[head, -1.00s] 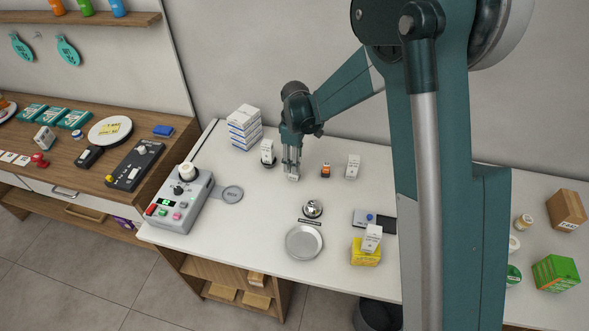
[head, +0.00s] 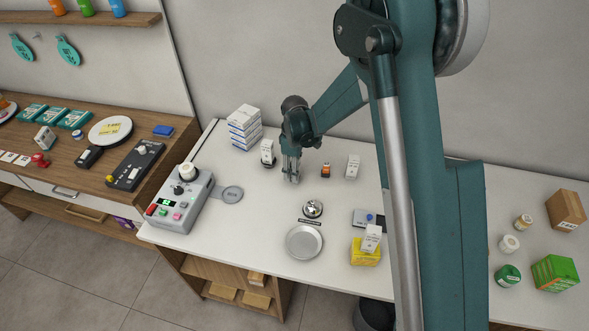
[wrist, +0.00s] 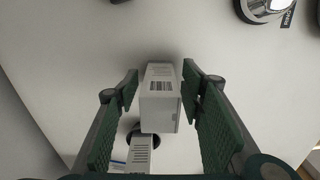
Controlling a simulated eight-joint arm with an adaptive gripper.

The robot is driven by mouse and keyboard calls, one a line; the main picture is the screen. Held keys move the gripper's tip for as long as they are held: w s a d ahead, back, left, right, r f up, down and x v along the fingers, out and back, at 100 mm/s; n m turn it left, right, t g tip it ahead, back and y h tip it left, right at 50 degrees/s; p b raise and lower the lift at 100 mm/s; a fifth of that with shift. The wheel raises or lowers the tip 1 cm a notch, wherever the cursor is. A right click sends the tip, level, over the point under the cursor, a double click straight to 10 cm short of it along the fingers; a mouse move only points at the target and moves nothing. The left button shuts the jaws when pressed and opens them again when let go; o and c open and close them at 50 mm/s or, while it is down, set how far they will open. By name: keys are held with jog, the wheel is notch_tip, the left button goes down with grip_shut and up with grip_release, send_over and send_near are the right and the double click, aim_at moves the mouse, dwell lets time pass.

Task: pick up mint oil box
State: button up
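A small white box (wrist: 160,88) with a barcode stands between the fingers of my gripper (wrist: 161,80) in the wrist view. I cannot read a mint oil label on it. The fingers are apart, one on each side of the box, with a thin gap at the left; no firm grip shows. In the head view my gripper (head: 291,176) is low over the white counter, and its fingers mostly hide this box. Other similar white boxes stand left of it (head: 267,152), right of it (head: 352,167), and on a yellow box (head: 371,238).
A small orange-and-dark bottle (head: 326,170) stands just right of my gripper. A stack of white-and-blue boxes (head: 244,128) is behind left. A grey control device (head: 181,201), bell (head: 313,208) and round metal dish (head: 304,242) are nearer the front.

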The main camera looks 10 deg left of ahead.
jog(key=c, duration=1)
jog(key=shift+r, duration=0.1)
jog(key=shift+r, duration=4.95)
